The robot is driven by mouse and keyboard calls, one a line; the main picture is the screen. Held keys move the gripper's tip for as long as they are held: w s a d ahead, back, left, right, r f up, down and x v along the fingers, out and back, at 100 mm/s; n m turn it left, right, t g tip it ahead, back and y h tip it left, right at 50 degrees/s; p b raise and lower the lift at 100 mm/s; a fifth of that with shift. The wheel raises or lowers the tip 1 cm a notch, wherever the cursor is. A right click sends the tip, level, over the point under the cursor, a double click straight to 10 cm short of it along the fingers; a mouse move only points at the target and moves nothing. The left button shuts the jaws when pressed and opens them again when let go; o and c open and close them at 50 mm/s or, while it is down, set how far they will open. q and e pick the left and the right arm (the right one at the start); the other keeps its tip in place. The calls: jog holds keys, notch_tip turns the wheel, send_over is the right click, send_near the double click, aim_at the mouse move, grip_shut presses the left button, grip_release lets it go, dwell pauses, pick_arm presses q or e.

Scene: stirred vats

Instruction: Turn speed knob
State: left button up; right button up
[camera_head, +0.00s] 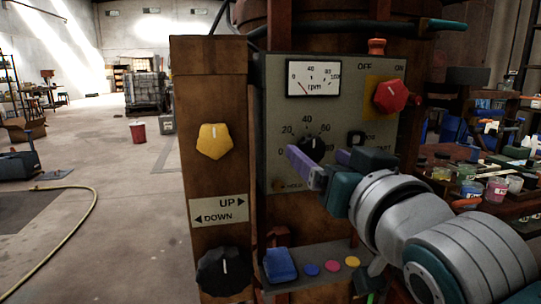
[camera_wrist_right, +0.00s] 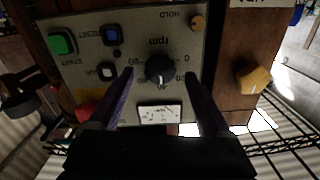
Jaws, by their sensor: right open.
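The black speed knob (camera_head: 313,147) sits on the grey control panel (camera_head: 345,85) within a scale of numbers, below the rpm meter (camera_head: 314,78). The meter's needle lies near the low end. My right gripper (camera_head: 316,164) is open in front of the panel, its purple fingers partly covering the scale. In the wrist view, which shows the panel upside down, the speed knob (camera_wrist_right: 159,69) lies between the two separated fingertips. Whether the fingers touch it, I cannot tell. My left gripper is in neither view.
A red switch (camera_head: 390,96) sits at the panel's upper right. A yellow knob (camera_head: 214,141) and a large black knob (camera_head: 224,271) are on the brown post to the left. A blue block-shaped control (camera_head: 280,265) is below the panel. Jars stand on the right.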

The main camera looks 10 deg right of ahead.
jog(key=shift+w, duration=0.85)
jog(key=shift+c, duration=0.4)
grip_shut()
